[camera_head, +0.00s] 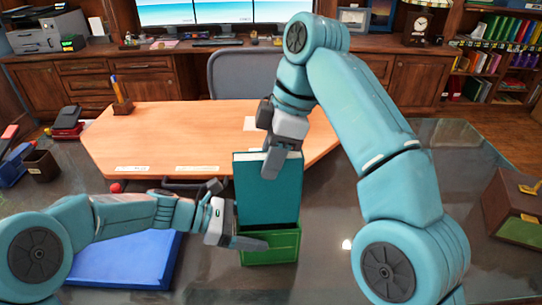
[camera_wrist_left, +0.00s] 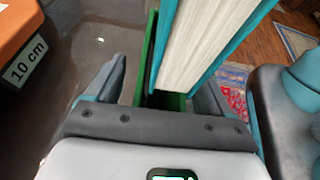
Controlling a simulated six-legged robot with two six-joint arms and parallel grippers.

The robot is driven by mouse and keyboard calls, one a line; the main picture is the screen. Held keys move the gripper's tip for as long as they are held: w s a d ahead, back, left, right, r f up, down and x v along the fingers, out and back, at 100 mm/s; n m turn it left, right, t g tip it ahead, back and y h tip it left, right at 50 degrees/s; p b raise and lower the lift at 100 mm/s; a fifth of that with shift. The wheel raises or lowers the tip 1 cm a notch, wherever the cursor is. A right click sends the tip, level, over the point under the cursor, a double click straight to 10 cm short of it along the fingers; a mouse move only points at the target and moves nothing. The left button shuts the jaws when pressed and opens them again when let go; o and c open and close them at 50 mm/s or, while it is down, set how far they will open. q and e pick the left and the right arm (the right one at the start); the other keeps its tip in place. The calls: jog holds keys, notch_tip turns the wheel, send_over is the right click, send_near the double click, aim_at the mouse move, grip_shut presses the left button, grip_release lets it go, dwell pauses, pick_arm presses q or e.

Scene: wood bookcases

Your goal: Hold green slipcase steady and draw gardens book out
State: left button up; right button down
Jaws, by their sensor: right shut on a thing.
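The green slipcase (camera_head: 284,247) stands upright on the dark glossy table. A teal book (camera_head: 266,200), apparently the gardens book, rises well above its open top; its lower end is hidden by the slipcase. No title is readable. My right gripper (camera_head: 280,163) is shut on the book's upper part. My left gripper (camera_head: 246,239) is at the slipcase's left side, one finger across its front. In the left wrist view, the fingers (camera_wrist_left: 160,85) stand either side of the slipcase (camera_wrist_left: 146,58), with a clear gap at the left finger. White pages (camera_wrist_left: 205,45) show above it.
A blue flat object (camera_head: 120,262) lies on the table at left, under my left arm. A pen holder (camera_head: 121,103) stands on the light wooden desk behind. A brown and green box (camera_head: 515,210) is at far right. Glossy tabletop right of the slipcase is clear.

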pick_arm(q)
jog(key=v, duration=1.2)
